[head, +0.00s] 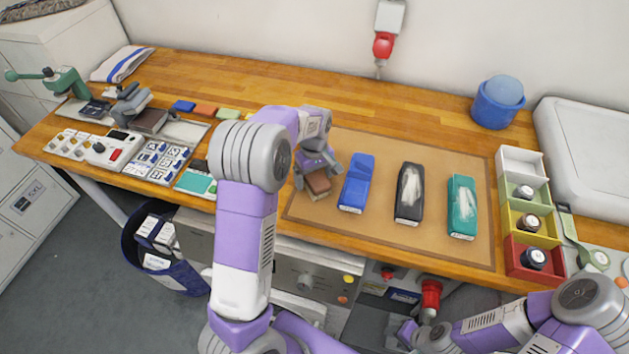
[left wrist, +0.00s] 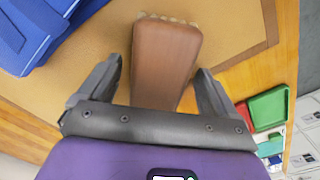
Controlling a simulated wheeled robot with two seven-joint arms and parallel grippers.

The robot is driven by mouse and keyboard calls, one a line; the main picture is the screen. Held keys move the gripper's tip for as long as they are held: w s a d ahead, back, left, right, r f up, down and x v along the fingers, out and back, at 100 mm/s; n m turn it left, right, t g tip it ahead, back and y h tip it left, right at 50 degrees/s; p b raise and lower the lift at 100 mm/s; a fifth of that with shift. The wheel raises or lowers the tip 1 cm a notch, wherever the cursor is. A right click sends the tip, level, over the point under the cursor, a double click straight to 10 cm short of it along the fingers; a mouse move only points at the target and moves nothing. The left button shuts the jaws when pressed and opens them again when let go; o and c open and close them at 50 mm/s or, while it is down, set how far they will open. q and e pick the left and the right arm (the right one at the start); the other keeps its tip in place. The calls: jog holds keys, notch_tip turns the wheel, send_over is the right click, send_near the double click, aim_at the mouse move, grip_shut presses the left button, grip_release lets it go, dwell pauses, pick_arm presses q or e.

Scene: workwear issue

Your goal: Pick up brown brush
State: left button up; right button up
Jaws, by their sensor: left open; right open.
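The brown brush (head: 318,185) lies on the tan mat (head: 375,235) near its left end, partly hidden by my left gripper in the head view. In the left wrist view the brown brush (left wrist: 165,55) shows its smooth brown back, with pale bristles along its far edge. My left gripper (head: 309,187) is open over the brush. In the left wrist view its two fingers (left wrist: 159,80) stand on either side of the brush's near part, with gaps visible. My right arm shows at the lower right of the head view; its gripper (head: 418,335) is low, in front of the bench, apart from the brush.
A blue brush (head: 356,183), a black one (head: 409,192) and a teal one (head: 461,207) lie in a row right of the brown brush. Stacked coloured bins (head: 531,259) stand at the mat's right. A blue tub (head: 497,103) stands behind. The mat's back is clear.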

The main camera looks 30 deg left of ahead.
aim_at(314, 175)
pick_arm(q)
jog(key=shift+f, duration=0.1)
jog(key=shift+c, duration=0.4)
jog(key=c, duration=1.1)
notch_tip(314, 175, up, 10)
jog(key=shift+p, duration=1.05)
jog(key=o, duration=0.5)
jog(key=shift+c, duration=1.3)
